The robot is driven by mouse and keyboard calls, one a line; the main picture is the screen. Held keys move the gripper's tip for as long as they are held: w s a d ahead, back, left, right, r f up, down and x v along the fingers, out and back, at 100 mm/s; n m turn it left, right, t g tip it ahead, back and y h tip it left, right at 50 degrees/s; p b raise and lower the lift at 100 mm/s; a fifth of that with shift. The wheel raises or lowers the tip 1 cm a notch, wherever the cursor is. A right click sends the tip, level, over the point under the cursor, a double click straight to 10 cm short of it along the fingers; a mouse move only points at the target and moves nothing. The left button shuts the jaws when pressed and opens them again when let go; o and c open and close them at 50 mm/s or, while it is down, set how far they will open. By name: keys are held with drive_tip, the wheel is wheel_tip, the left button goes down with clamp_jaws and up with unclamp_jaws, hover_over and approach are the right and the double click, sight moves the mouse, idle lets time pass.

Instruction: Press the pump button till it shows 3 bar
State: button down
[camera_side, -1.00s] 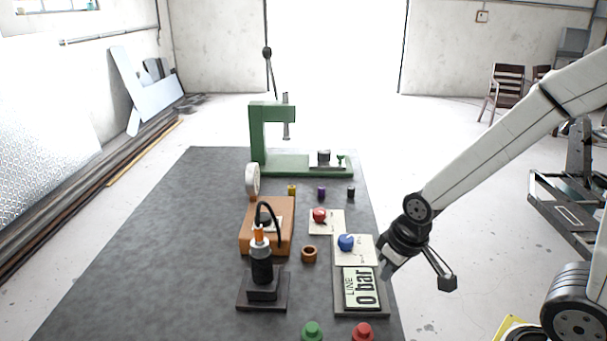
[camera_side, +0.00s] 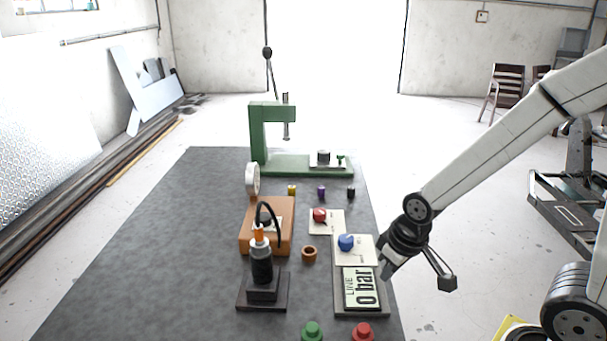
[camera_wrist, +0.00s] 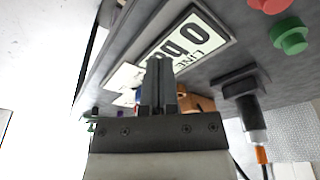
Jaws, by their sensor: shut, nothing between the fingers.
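The pressure display (camera_side: 361,288) reads "LINE 0 bar" and lies at the table's right edge; it also shows in the wrist view (camera_wrist: 182,42). A green button (camera_side: 312,331) and a red button (camera_side: 363,332) stand at the near edge, cut off by the frame; the wrist view shows the green one (camera_wrist: 290,36) and part of the red one (camera_wrist: 270,4). A blue knob (camera_side: 346,242) and a red knob (camera_side: 320,215) sit on pale plates. I cannot read which button is the pump's. My gripper (camera_side: 385,270) is shut and empty, beside the display's right edge, touching no button.
A black cylinder with an orange tip (camera_side: 262,265) stands left of the display. The table's left side (camera_side: 150,250) is clear.

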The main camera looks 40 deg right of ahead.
sight(265, 218)
drive_tip(key=shift+w, duration=0.1)
drive_tip(key=w+a+r+m+t+y, duration=0.1)
drive_tip(key=w+r, duration=0.3)
drive_tip(key=w, duration=0.6)
drive_tip(key=w+a+r+m+t+y, duration=0.1)
drive_tip(key=w+a+r+m+t, duration=0.1)
drive_tip(key=w, duration=0.8)
drive_tip(key=w+a+r+m+t+y, duration=0.1)
drive_tip(key=w+a+r+t, duration=0.2)
drive_tip(key=w+r, duration=0.3)
drive_tip(key=w, duration=0.4)
drive_tip(key=shift+w+m, duration=0.15)
drive_tip(key=shift+m, duration=0.25)
drive_tip(key=shift+f, duration=0.2)
drive_tip(key=shift+f, duration=4.3)
